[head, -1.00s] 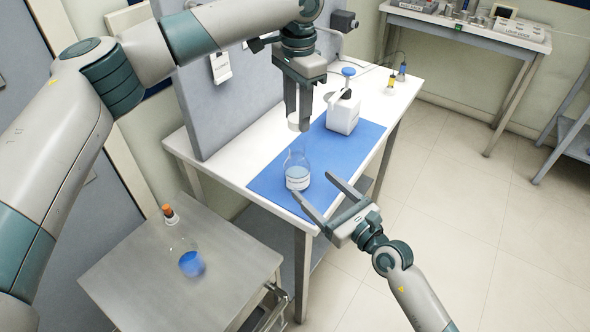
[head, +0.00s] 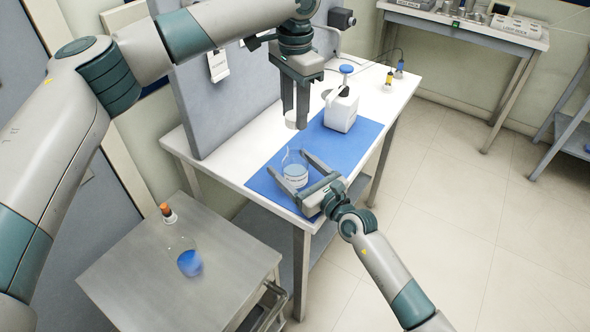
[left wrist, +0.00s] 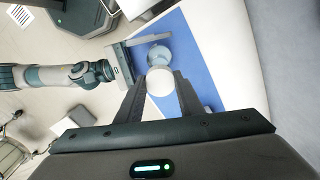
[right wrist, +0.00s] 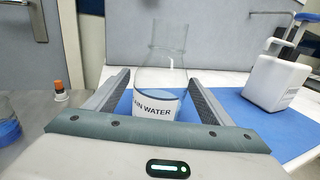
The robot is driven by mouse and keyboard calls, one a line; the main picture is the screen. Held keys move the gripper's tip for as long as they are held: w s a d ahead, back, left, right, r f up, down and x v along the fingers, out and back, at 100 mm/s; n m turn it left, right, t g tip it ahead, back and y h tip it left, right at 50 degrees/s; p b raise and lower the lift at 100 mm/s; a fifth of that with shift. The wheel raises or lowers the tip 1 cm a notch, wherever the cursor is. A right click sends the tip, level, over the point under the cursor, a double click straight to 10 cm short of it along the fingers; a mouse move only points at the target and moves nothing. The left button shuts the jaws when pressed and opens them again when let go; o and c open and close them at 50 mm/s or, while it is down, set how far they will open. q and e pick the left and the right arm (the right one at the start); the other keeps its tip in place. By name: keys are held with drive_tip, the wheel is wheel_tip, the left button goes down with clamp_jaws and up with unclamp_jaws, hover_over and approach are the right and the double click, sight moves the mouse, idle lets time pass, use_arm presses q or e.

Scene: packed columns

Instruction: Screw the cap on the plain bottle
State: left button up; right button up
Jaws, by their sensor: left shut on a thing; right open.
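The clear glass flask (head: 294,172) stands upright on the blue mat, its neck open. Its white label ends in "IN WATER" in the right wrist view (right wrist: 157,103). My left gripper (head: 296,120) is shut on a white round cap (head: 291,123), held above the flask and apart from it. The cap also shows between the fingertips in the left wrist view (left wrist: 160,82). My right gripper (right wrist: 158,80) is open and low, with a finger on either side of the flask; I see a gap on both sides.
A white jug with a blue top (head: 342,110) stands behind the flask on the blue mat (head: 366,132). A grey panel (head: 215,100) borders the white bench at left. A lower steel table (head: 150,285) holds a flask of blue liquid (head: 190,262) and an orange-capped vial (head: 168,212).

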drive_tip(key=shift+x, duration=1.2)
drive_tip(key=c, duration=1.6)
use_arm(q)
hover_over(295, 145)
drive_tip(key=shift+f, duration=2.45)
drive_tip(key=shift+f, duration=0.9)
use_arm(e)
drive_tip(key=shift+d, duration=0.1)
use_arm(q)
drive_tip(key=shift+f, duration=0.55)
